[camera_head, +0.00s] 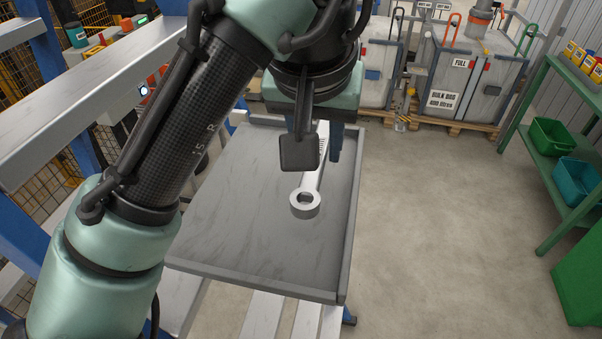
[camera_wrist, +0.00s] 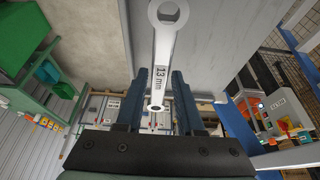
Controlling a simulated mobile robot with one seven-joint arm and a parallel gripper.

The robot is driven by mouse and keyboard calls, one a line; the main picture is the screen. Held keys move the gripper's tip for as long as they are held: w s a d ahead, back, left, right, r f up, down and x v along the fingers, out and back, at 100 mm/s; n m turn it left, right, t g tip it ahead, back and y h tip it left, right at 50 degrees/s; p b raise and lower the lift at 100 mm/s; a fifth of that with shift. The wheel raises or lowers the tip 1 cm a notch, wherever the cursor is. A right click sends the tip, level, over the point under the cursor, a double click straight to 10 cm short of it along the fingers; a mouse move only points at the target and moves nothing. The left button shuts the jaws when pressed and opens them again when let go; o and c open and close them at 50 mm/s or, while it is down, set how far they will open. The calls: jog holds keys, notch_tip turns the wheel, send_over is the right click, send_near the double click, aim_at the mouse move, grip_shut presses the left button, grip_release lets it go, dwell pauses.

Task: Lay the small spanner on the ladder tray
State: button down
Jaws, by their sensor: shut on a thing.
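The small spanner (camera_head: 306,204) is a silver ring spanner marked "13 mm" in the wrist view (camera_wrist: 162,60). My gripper (camera_head: 322,148) is shut on its shank, and its blue fingers stand on either side of it in the wrist view (camera_wrist: 156,85). The ring end sticks out past the fingers, toward the front of the tray in the head view. The ladder tray (camera_head: 240,235) is a grey, shallow-rimmed tray under the spanner. I cannot tell whether the spanner touches it. My wrist hides part of the shank and the tray's far edge.
The tray surface in front and left of the spanner is bare. Pale steps (camera_head: 262,318) show below the tray. Grey bulk containers (camera_head: 470,80) stand on pallets behind. A green shelf with bins (camera_head: 552,137) is at right. Open floor (camera_head: 440,220) lies between.

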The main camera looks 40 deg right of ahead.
jog(key=shift+w+f, duration=0.1)
jog(key=shift+f, duration=3.05)
jog(key=shift+f, duration=0.15)
jog(key=c, duration=0.5)
grip_release()
jog(key=shift+r, duration=0.3)
jog(key=v, duration=1.1)
jog(key=shift+a+r+p, duration=0.15)
jog(key=shift+r+p, duration=0.15)
